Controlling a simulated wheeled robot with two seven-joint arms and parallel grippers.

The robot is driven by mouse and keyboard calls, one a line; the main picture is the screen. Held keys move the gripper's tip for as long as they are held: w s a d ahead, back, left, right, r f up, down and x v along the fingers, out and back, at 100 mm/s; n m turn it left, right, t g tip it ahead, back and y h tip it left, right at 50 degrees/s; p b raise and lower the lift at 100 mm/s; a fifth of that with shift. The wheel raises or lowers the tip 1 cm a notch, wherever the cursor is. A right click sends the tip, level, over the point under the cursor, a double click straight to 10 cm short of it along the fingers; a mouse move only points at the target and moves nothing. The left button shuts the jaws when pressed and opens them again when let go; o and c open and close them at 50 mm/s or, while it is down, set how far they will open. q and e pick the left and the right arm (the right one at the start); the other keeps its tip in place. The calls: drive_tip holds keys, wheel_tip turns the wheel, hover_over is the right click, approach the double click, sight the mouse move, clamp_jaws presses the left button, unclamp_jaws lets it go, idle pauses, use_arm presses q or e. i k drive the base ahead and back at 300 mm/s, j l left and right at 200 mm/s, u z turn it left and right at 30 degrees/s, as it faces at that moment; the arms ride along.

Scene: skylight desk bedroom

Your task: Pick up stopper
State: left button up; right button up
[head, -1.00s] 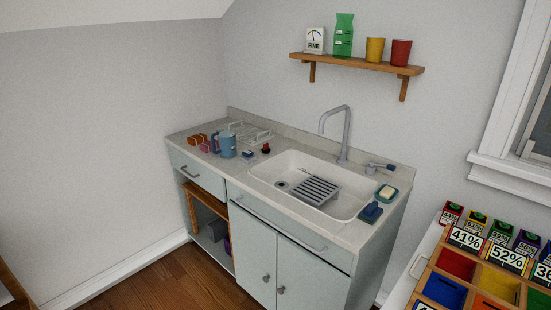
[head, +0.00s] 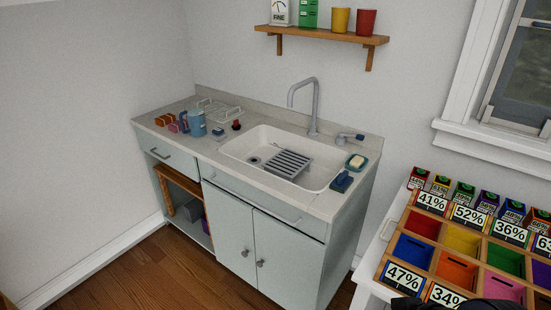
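A small dark piece with a red top, which looks like the stopper (head: 236,125), stands on the counter (head: 165,127) left of the white sink (head: 229,150). It is behind and to the right of a small blue item (head: 218,132). The sink's drain (head: 254,161) shows as a dark round spot, with nothing seen over it. My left gripper is not in view. A dark shape at the bottom right edge may be part of my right arm, but no gripper fingers can be made out.
A blue mug (head: 197,123) and a wire rack (head: 222,110) stand near the stopper. A grey drainer (head: 288,163) lies in the sink under the faucet (head: 314,105). A sorting tray (head: 407,222) is at right. Wooden floor (head: 150,270) is clear in front left.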

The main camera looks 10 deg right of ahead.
sight(236, 126)
drive_tip(key=i+j+z, duration=0.1)
drive_tip(key=z, duration=1.25)
drive_tip(key=i+j+z, duration=0.15)
drive_tip(key=j+z, duration=0.3)
drive_tip(key=j, duration=0.3)
drive_tip(key=j+z, duration=0.45)
drive_tip(key=j, duration=0.25)
drive_tip(key=k+j+z, duration=0.1)
drive_tip(key=j+z, duration=0.35)
drive_tip(key=j, duration=0.35)
drive_tip(key=k+j, duration=0.1)
drive_tip(key=j, duration=0.35)
drive_tip(key=k+j, duration=0.1)
drive_tip(key=j, duration=0.4)
drive_tip(key=j+z, duration=0.1)
drive_tip(key=j, duration=0.35)
drive_tip(key=k+j, duration=0.2)
drive_tip(key=j, duration=0.25)
drive_tip(key=k+j, duration=0.1)
drive_tip(key=j, duration=0.35)
